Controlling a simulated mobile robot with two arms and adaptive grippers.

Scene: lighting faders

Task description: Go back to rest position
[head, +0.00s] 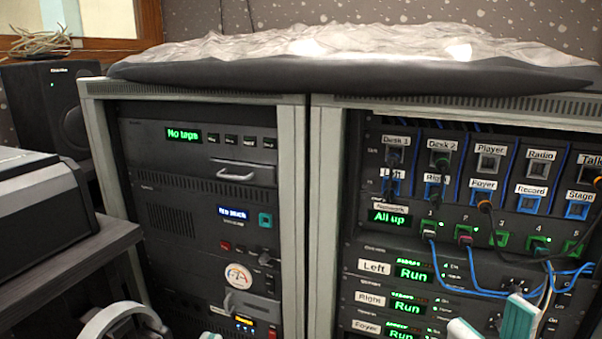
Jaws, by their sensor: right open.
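My right gripper (491,325) shows at the bottom right edge, in front of the right rack. Its two white-and-teal fingers are spread, with nothing seen between them. The finger on the right overlaps the blue and white cables; I cannot tell whether it touches them. The rest of this gripper is cut off by the lower edge.
The right rack (322,200) has labelled sockets, hanging cables and green "Run" displays. The left rack (292,200) shows "No tape". A dark cushion-like pad (350,74) with crumpled clear sheeting lies on top. A speaker (47,105) and a dark desk (70,262) stand left.

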